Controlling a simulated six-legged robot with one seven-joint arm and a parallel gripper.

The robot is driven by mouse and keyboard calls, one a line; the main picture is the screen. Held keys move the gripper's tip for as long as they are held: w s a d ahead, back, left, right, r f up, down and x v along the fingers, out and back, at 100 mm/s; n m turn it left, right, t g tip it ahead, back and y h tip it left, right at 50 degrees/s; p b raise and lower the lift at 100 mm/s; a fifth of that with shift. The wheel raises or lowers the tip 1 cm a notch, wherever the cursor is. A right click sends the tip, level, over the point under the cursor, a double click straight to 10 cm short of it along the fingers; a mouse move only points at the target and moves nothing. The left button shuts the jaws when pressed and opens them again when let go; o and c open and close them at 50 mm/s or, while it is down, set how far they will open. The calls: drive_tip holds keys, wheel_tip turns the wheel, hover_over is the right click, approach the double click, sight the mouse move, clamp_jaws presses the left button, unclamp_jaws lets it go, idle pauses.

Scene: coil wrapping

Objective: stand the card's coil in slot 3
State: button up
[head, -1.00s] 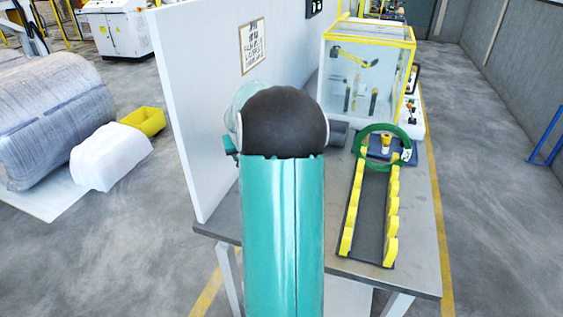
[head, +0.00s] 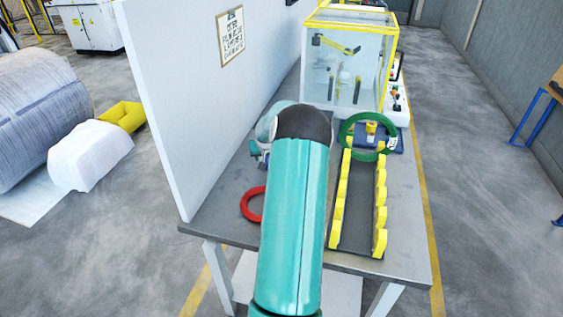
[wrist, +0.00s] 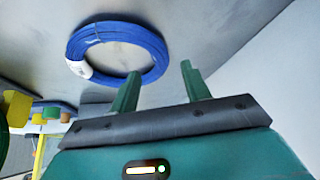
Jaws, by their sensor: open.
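A blue coil (wrist: 118,50) with a white tag lies flat on the grey table in the wrist view. It does not show in the head view, where my arm covers part of the table. My gripper (wrist: 160,70) is open and empty, its two green fingers near the coil's right side. The slot rack (head: 355,238), dark with two rows of yellow dividers, stands on the table right of my arm; its slots look empty. A red coil (head: 250,204) and a green coil (head: 345,133) also show. A card (head: 230,38) hangs on the white panel, its text too small to read.
The white panel (head: 185,110) borders the table's left side. A yellow-framed clear box (head: 350,65) stands at the back. The green coil is at a blue stand (head: 398,146) behind the rack. The table's front edge is close to the rack.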

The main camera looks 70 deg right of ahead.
drive_tip(key=x, duration=0.5)
drive_tip(key=shift+w+f, duration=0.15)
drive_tip(key=shift+w, duration=0.05)
clamp_jaws()
